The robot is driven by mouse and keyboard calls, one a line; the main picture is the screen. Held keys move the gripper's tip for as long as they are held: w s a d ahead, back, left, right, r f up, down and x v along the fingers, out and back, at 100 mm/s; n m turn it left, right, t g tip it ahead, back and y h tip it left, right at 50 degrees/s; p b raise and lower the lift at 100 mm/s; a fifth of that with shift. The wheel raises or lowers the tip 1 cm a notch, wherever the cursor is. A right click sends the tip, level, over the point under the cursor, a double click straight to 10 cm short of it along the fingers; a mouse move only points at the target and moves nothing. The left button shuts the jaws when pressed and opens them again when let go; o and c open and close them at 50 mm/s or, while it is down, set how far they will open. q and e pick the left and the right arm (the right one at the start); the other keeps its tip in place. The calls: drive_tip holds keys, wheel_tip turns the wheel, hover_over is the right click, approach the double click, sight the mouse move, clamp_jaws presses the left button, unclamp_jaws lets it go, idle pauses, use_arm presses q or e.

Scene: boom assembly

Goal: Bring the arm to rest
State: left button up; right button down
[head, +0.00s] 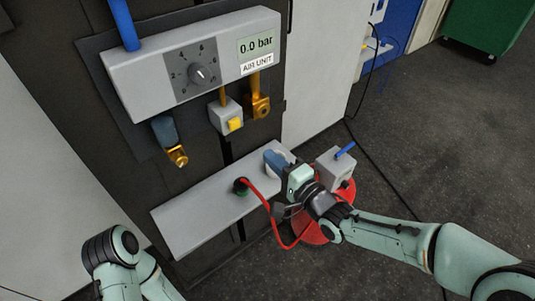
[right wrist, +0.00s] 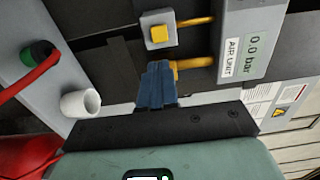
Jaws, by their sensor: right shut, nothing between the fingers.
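My right arm reaches in from the right in the head view. Its gripper (head: 273,158) is shut and empty, above the right end of the grey ledge (head: 185,215). In the right wrist view the blue fingertips (right wrist: 157,82) are together, with nothing between them. They appear in front of the dark panel below the air unit. A white cylinder (right wrist: 80,103) stands on the ledge beside the gripper, apart from the fingers in that view; the hand partly hides that area in the head view. My left arm shows only in part at the lower left; its gripper is out of view.
The air unit (head: 130,72) reads 0.0 bar. A yellow-button box (head: 235,124) and brass fittings hang below it. A red hose (head: 275,222) runs from a green-collared socket (head: 240,187). Floor at right is open.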

idle(0.4)
drive_tip(key=s+d+f+n+g+h, duration=0.1)
drive_tip(key=s+d+f+g+h, duration=0.1)
drive_tip(key=f, duration=0.8)
drive_tip(key=s+d+f+g+h+p, duration=0.1)
drive_tip(key=s+d+f+g, duration=0.1)
drive_tip(key=f, duration=0.8)
drive_tip(key=s+d+f+n+g+h, duration=0.1)
drive_tip(key=s+d+f+g+h, duration=0.1)
drive_tip(key=f, duration=0.8)
use_arm(q)
drive_tip(key=shift+w+r+p, duration=0.2)
drive_tip(key=shift+w+r, duration=0.05)
drive_tip(key=shift+r, duration=0.3)
drive_tip(key=shift+w+r+p, duration=0.2)
drive_tip(key=shift+w+r, duration=0.05)
drive_tip(key=shift+r, duration=0.3)
use_arm(e)
drive_tip(key=s+d+f+n+g+h, duration=0.1)
drive_tip(key=s+f+g, duration=0.3)
drive_tip(key=s+f, duration=0.4)
drive_tip(key=s+d+f+n+g+h, duration=0.1)
drive_tip(key=s+f+g, duration=0.4)
drive_tip(key=s, duration=1.2)
wheel_tip(320, 180, down, 4)
drive_tip(key=d+n, duration=0.1)
drive_tip(key=n, duration=0.1)
drive_tip(key=shift+n+g, duration=0.3)
drive_tip(key=shift+n, duration=0.1)
